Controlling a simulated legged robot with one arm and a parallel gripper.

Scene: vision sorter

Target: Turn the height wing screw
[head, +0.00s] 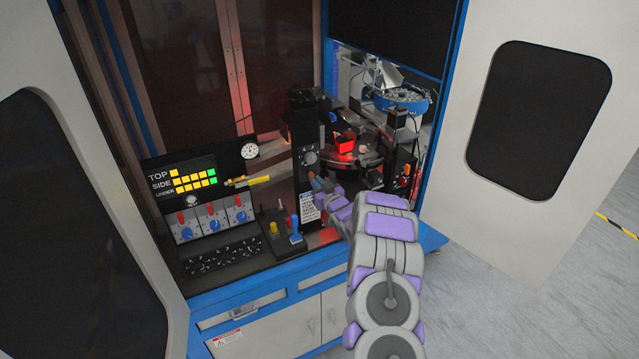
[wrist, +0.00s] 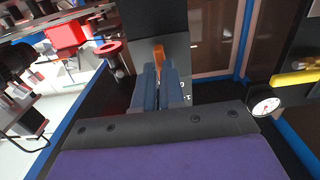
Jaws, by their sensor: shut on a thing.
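My gripper (head: 322,186) reaches into the machine cabinet, at the front of a dark upright post (head: 305,130). In the wrist view its two blue-grey fingers (wrist: 158,82) are close together. They are shut on an orange wing screw (wrist: 159,56), whose upper part shows beyond the fingertips. The wing screw's lower part is hidden between the fingers. In the head view the screw is a small orange spot (head: 312,174) at the fingertips, too small to tell its angle.
A red-lit block (head: 344,145) sits on the round table behind. A yellow handle (head: 254,180), a dial gauge (head: 250,151) and a joystick box (head: 283,236) are to the left. Open cabinet doors flank both sides.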

